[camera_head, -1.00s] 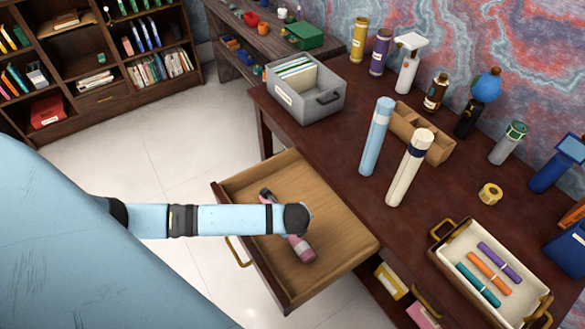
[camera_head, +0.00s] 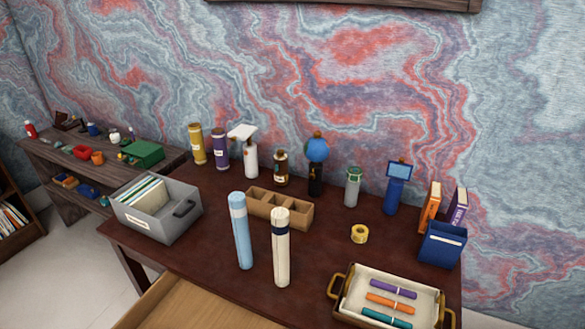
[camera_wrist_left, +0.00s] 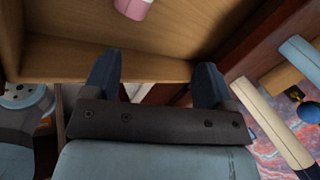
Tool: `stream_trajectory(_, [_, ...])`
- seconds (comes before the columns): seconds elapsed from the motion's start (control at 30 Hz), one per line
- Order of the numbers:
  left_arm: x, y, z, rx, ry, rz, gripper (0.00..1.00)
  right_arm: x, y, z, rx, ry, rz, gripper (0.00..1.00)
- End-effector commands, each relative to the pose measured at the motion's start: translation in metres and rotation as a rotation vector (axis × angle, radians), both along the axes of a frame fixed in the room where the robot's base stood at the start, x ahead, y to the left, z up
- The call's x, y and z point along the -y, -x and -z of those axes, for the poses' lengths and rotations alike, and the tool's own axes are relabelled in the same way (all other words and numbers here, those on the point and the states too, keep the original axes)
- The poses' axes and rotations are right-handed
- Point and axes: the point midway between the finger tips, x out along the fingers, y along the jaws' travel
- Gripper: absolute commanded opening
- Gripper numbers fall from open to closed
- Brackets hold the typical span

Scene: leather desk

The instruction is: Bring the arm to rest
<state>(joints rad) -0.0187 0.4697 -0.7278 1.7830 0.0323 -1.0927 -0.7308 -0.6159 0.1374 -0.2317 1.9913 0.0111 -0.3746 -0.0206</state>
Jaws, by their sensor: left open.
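My left gripper (camera_wrist_left: 156,72) shows in the left wrist view with its two dark fingers spread and nothing between them. It is close to the wooden wall of the open drawer (camera_wrist_left: 60,58). Part of a pink and white bottle (camera_wrist_left: 132,8) shows at the top of that view, inside the drawer. In the head view neither arm is in sight. Only a bare corner of the drawer (camera_head: 178,308) shows there, at the bottom edge.
On the desk (camera_head: 205,262) stand a light blue tube (camera_head: 242,232) and a cream tube (camera_head: 281,250). A grey file box (camera_head: 165,222) is at the left, a handled tray (camera_head: 350,312) at the front right. Several bottles line the back.

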Motion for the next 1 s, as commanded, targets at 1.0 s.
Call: stream_trajectory(1.0, [-0.006, 0.095, -0.060, 0.227, 1.037, -0.967, 0.62, 0.003, 0.001, -0.008, 0.000, 0.004, 0.006, 0.62])
